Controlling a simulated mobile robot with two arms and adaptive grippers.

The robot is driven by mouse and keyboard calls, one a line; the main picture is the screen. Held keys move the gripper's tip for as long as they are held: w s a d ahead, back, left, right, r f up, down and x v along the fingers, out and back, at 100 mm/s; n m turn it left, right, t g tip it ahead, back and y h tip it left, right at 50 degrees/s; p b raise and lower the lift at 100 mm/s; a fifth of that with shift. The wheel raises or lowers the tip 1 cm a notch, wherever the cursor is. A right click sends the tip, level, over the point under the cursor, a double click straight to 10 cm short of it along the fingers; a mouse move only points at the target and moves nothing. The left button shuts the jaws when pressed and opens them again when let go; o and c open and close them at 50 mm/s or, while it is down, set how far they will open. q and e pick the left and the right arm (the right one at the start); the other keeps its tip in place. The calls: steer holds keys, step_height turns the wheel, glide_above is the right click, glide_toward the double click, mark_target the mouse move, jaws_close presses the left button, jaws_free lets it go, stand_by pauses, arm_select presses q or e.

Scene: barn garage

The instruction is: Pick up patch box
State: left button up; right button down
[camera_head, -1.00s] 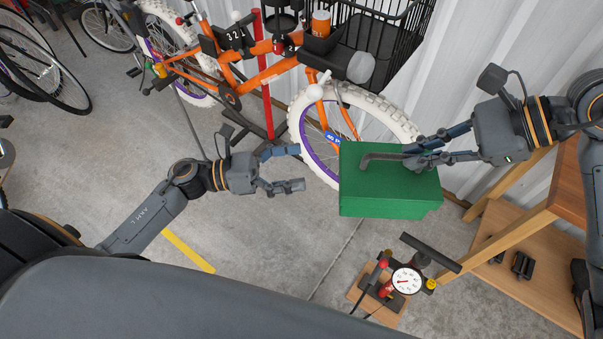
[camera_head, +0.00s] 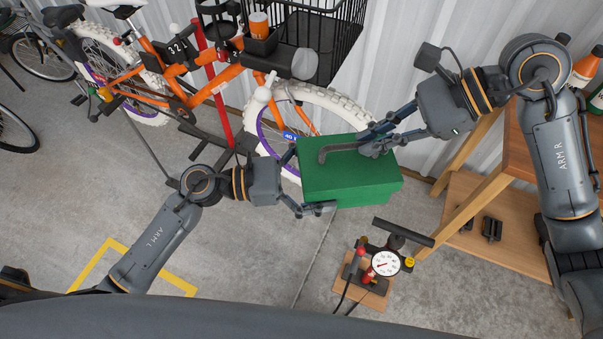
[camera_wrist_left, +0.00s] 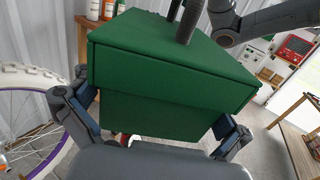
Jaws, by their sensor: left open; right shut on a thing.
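The green patch box (camera_head: 350,185) has a lid with a dark grey handle (camera_head: 338,152) on top. It appears held up in front of the bike's front wheel. My right gripper (camera_head: 368,146) is shut on the handle from the right. My left gripper (camera_head: 305,182) is open at the box's left end, one finger on each side. In the left wrist view the box (camera_wrist_left: 165,75) fills the middle, between the spread fingers of my left gripper (camera_wrist_left: 155,118). I cannot tell whether these fingers touch it. The box's underside is hidden.
An orange bike (camera_head: 190,95) with a white-tyred wheel stands behind. A pump with a gauge (camera_head: 384,263) stands on the floor below the box. A wooden bench (camera_head: 490,205) is at the right, against the corrugated wall.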

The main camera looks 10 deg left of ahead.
arm_select(q)
steer(key=shift+w+d, duration=0.15)
steer(key=shift+d, duration=0.35)
steer(key=c, duration=0.7)
steer(key=shift+c, duration=0.3)
arm_select(e)
steer(key=c, duration=1.4)
jaws_free()
steer(key=shift+o, duration=0.2)
